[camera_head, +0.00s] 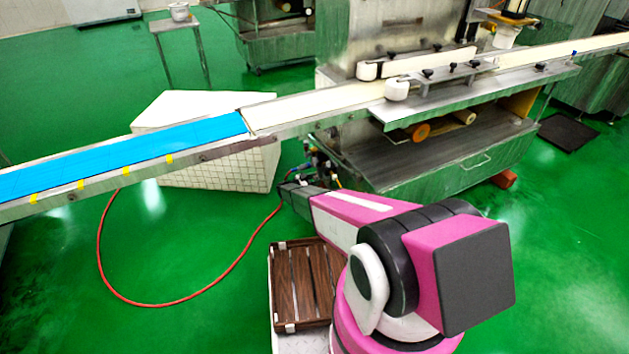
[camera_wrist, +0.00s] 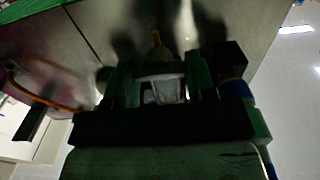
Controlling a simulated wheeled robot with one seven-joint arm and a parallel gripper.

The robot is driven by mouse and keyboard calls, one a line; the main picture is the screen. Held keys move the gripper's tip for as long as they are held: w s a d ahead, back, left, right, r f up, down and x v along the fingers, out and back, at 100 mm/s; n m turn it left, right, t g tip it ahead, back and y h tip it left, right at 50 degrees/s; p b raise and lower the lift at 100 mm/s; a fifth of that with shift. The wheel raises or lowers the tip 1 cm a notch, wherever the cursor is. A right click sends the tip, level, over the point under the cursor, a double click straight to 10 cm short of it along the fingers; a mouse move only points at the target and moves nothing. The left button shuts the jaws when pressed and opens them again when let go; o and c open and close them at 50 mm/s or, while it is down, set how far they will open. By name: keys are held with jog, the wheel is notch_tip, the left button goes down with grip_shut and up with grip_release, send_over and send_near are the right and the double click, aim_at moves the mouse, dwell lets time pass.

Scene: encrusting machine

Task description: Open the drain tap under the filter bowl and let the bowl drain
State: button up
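My gripper (camera_wrist: 160,88) shows in the wrist view as two dark fingers standing apart. A pale, cloudy cup that looks like the filter bowl (camera_wrist: 168,90) shows in the gap between them. I cannot tell whether the fingers touch it. A small brass-coloured fitting (camera_wrist: 157,48), possibly the drain tap, shows above the bowl in the picture. Its open or shut position cannot be made out. In the head view my pink arm reaches to the machine's left side, beside dark fittings (camera_head: 321,160). The bowl and tap cannot be made out there.
A red hose (camera_head: 150,305) loops over the green floor to the fittings. The conveyor with a blue belt (camera_head: 120,158) runs above my arm's end. A white tiled block (camera_head: 220,172) stands to the left. The machine's steel cabinet (camera_head: 430,160) stands to the right. A brown slatted crate (camera_head: 303,283) lies close to my arm.

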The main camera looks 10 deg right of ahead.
jog(key=shift+m, duration=0.8)
jog(key=o, duration=0.9)
jog(key=v, duration=1)
jog(key=shift+s+a, duration=0.15)
jog(key=shift+a, duration=0.25)
